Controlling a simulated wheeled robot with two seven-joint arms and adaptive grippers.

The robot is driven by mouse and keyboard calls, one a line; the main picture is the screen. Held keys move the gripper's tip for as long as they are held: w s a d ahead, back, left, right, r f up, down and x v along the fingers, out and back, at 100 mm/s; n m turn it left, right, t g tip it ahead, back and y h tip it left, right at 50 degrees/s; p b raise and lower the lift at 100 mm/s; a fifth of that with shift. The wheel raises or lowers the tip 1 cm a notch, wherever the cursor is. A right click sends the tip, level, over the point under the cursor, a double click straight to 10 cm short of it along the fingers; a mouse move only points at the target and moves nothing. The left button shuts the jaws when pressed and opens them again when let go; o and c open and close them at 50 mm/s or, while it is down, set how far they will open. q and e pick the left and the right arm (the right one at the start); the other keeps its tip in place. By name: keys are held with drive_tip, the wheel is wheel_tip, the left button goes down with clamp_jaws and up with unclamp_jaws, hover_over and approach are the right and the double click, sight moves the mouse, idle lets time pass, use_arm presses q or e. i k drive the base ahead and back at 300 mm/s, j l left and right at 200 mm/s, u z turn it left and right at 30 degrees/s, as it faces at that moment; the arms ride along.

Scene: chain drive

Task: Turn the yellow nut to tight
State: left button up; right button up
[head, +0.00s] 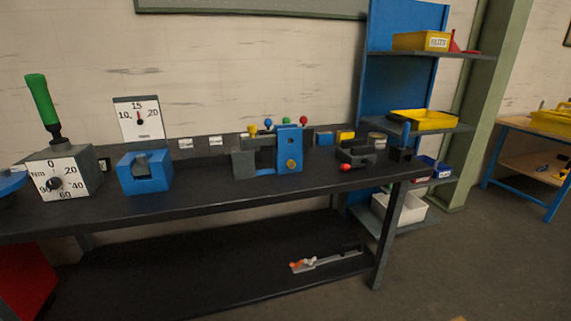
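A small yellow nut (291,165) sits on the front face of an upright blue plate (288,143). The plate is part of a grey and blue fixture (243,163) on the dark workbench (215,195), right of its middle. The nut is too small in view to tell how tight it is. Yellow, blue, green and red round knobs show at the top of or behind the fixture. Neither of my grippers is in view.
A torque gauge box (65,172) with a green-handled lever (41,107) and a blue block (145,172) stand left on the bench. A dark holder with a red knob (345,167) is right of the fixture. Bare bench lies between block and fixture. Shelving (415,55) stands behind right.

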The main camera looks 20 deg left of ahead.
sight(291, 163)
drive_tip(key=i+l+u, duration=0.3)
drive_tip(key=l+u, duration=0.15)
drive_tip(key=i+l+u, duration=0.2)
drive_tip(key=l+u, duration=0.2)
drive_tip(key=l, duration=0.35)
drive_tip(key=i+l+u, duration=0.1)
drive_tip(key=l+u, duration=0.35)
drive_tip(key=l, duration=0.2)
drive_tip(key=l+u, duration=0.4)
drive_tip(key=l, duration=0.3)
drive_tip(key=k+l+u, duration=0.15)
drive_tip(key=l+u, duration=0.3)
drive_tip(key=l, duration=0.25)
drive_tip(key=k+l+u, duration=0.2)
drive_tip(key=l+u, duration=0.2)
drive_tip(key=l, duration=0.3)
